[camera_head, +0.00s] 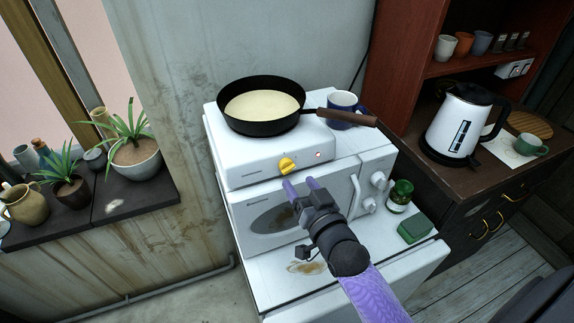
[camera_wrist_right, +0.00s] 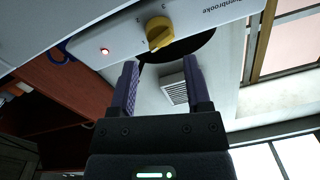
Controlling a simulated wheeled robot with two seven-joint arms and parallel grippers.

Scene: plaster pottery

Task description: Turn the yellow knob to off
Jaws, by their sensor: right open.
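The yellow knob (camera_head: 287,166) is on the front face of a white hot plate (camera_head: 240,172). A small red light (camera_head: 318,155) glows to its right. A black frying pan (camera_head: 262,127) with pale batter sits on the hot plate. My right gripper (camera_head: 301,185) is open and empty, in front of and a little below the knob, apart from it. In the right wrist view the knob (camera_wrist_right: 159,32) lies beyond the gap between the purple fingers (camera_wrist_right: 159,85), and the red light (camera_wrist_right: 104,51) is lit. My left gripper is not in view.
The hot plate stands on a white microwave (camera_head: 350,190). A blue mug (camera_head: 343,106) stands behind the pan handle (camera_head: 345,117). A green-lidded jar (camera_head: 399,195) and a green box (camera_head: 414,229) are at the right. A white kettle (camera_head: 458,125) stands on the dark cabinet.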

